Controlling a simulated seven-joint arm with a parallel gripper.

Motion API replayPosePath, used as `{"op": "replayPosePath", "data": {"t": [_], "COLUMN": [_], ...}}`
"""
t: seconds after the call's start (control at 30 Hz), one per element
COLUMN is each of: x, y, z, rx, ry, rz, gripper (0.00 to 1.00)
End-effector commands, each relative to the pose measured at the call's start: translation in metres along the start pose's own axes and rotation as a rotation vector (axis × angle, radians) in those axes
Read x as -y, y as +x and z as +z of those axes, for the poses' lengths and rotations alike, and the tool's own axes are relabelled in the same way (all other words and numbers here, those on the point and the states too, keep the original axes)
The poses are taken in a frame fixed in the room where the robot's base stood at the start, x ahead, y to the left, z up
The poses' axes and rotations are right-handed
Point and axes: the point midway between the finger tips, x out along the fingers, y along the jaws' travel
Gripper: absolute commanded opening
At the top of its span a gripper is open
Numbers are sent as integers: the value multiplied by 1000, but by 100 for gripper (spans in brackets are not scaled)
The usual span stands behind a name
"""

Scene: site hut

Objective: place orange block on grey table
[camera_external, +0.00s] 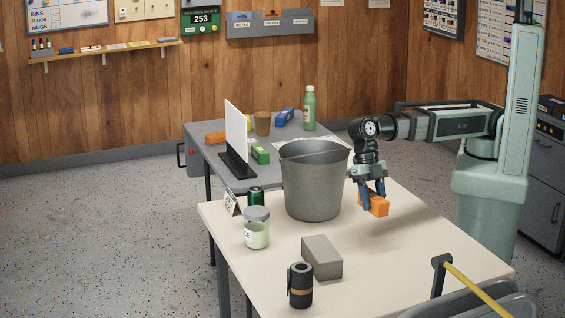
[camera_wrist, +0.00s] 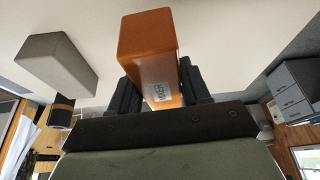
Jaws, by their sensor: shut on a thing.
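My gripper (camera_external: 372,198) is shut on the orange block (camera_external: 377,206), above the right part of the cream table, just right of the bucket. In the wrist view the orange block (camera_wrist: 147,45) sits between the two dark fingers (camera_wrist: 155,88), with a small white label on it. The grey table (camera_external: 205,146) stands behind the cream table. Its near part is partly hidden by the bucket and the white panel.
A grey bucket (camera_external: 312,185) stands between my gripper and the grey table. The grey table holds a white upright panel (camera_external: 236,130), green bottle (camera_external: 309,108), brown cup (camera_external: 262,123) and several boxes. On the cream table (camera_external: 400,255) are a grey block (camera_external: 322,257), jar (camera_external: 257,228) and black canister (camera_external: 300,285).

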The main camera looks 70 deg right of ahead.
Motion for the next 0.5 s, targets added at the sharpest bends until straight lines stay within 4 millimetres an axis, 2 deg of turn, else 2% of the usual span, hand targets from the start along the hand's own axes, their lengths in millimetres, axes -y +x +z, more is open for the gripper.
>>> {"op": "replayPosePath", "data": {"t": [0.33,0.5], "x": [-3,-23], "y": [-9,-22], "z": [-4,-14], "rx": [1,6], "ry": [15,123], "rz": [6,52], "gripper": [12,12]}}
